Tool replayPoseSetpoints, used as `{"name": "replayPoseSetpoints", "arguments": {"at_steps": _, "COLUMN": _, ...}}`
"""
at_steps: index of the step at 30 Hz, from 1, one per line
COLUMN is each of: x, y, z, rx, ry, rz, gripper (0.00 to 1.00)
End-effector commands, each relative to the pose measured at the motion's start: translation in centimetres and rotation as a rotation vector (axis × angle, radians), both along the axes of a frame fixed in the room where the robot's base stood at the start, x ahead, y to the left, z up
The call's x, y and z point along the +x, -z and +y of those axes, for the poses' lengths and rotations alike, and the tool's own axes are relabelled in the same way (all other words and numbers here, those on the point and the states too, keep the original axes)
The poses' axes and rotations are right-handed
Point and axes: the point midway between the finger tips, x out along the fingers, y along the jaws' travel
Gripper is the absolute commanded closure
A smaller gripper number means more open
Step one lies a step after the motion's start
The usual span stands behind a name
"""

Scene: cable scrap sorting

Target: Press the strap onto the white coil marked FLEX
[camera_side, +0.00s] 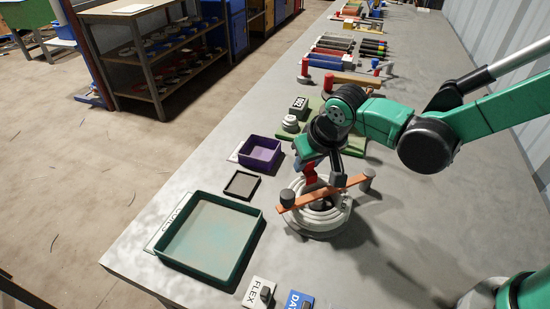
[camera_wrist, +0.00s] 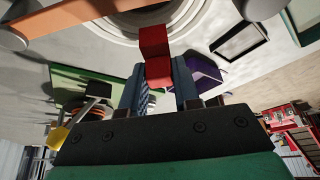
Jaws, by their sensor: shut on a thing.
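A white ringed coil (camera_side: 318,220) lies on the grey bench; I see no lettering on it. An orange strap (camera_side: 318,194) with a grey knob at each end stretches across its top; I cannot tell whether it touches the coil all along. The strap also crosses the top left of the wrist view (camera_wrist: 85,20). My gripper (camera_wrist: 158,82) is shut on a red block (camera_wrist: 154,42), which shows just above the strap in the side view (camera_side: 310,173). Whether the block is joined to the strap is unclear. A white card reading FLEX (camera_side: 257,288) stands at the front.
A green-walled tray (camera_side: 182,262) lies left of the coil, with a small dark tray (camera_side: 241,184) and a purple bin (camera_side: 260,152) behind it. A blue card (camera_side: 298,301) stands beside the FLEX card. Several cable pieces lie farther back. The bench right of the coil is clear.

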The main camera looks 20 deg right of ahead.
Motion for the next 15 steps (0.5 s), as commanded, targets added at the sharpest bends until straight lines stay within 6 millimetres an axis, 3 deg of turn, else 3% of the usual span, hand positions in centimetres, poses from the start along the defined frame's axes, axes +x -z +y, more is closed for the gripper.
{"name": "replayPoseSetpoints", "arguments": {"at_steps": 15, "x": 0.02, "y": 1.07, "z": 0.01, "rx": 0.0, "ry": 0.0, "rz": 0.0, "gripper": 1.0}}
